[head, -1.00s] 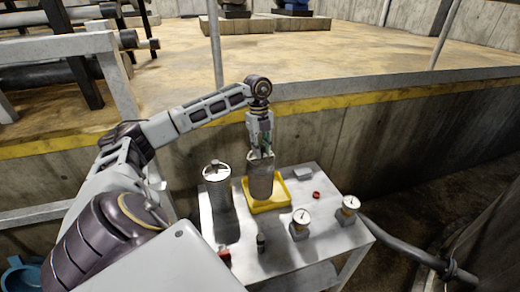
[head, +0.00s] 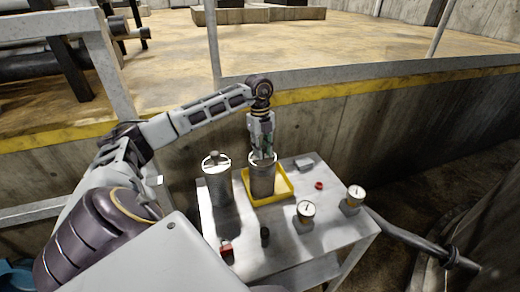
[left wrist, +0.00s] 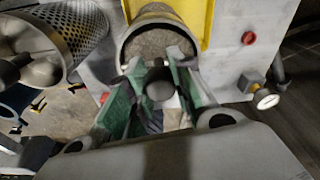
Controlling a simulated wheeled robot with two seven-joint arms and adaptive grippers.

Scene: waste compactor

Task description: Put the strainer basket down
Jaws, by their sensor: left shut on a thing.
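My left gripper (head: 262,153) is shut on the knob of a grey-brown strainer basket (head: 262,182). The basket is upright at the yellow tray (head: 284,195); I cannot tell whether its base touches the tray floor. In the left wrist view, the fingers (left wrist: 158,78) close around the dark round knob, and the basket (left wrist: 160,44) shows grey-brown matter inside its rim. A second cylinder (head: 217,185) with a handle on top stands left of the tray; it looks perforated in the left wrist view (left wrist: 78,28). My right gripper is not in view.
The metal table (head: 275,240) also bears two gauges (head: 305,210) (head: 355,194), a red cap (head: 319,185), a red block (head: 227,249), a small dark cylinder (head: 265,236) and a small grey block (head: 304,164). A concrete wall rises behind.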

